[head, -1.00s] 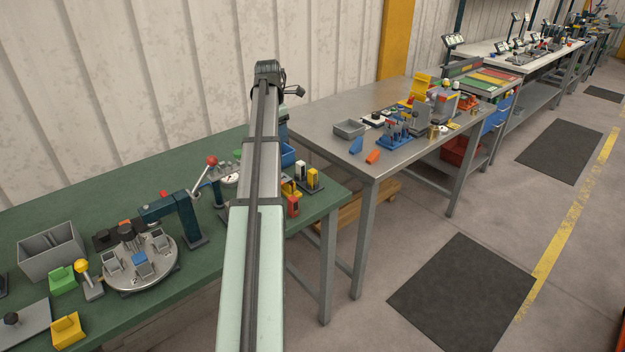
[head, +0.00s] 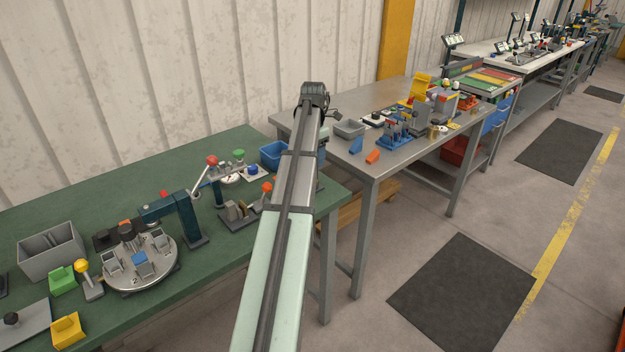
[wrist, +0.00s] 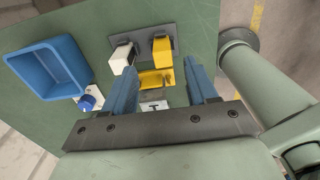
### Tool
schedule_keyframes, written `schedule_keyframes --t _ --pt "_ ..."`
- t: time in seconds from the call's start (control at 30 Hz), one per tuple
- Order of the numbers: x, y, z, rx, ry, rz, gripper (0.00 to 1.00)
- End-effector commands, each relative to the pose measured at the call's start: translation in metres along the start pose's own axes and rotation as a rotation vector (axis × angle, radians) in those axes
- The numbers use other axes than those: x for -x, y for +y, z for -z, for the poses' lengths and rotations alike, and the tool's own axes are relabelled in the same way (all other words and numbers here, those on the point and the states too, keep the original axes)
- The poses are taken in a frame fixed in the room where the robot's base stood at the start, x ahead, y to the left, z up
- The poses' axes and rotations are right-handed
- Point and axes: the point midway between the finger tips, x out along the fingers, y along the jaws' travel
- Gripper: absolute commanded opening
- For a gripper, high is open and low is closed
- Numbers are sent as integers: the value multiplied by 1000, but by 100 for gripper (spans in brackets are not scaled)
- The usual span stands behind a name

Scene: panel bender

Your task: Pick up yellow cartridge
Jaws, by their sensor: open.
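The yellow cartridge (wrist: 162,51) stands on a dark grey plate (wrist: 141,37) in the wrist view, right of a white cartridge (wrist: 122,57). My gripper (wrist: 159,68) is open, with its two blue fingers spread above the green bench. The yellow cartridge lies ahead of the gap between the fingers, nearer the right finger, and does not look gripped. A low yellow block (wrist: 157,79) shows between the fingers. In the head view, my arm hides the cartridges and my gripper.
A blue bin (wrist: 68,40) is at the left of the wrist view; it also shows in the head view (head: 270,150). A white piece with a blue knob (wrist: 87,102) sits near the left finger. A rotary fixture (head: 140,262) stands on the green bench (head: 100,190).

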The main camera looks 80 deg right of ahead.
Motion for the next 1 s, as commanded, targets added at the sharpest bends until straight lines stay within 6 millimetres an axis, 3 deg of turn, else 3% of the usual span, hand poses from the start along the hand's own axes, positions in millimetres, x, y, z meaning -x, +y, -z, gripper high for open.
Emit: schedule_keyframes --t 0.37,0.7,1.0 --pt "-19 -1 2 0 0 0 57" --pt "-60 -3 6 0 1 1 57" --pt "-64 -3 5 0 -1 0 56"
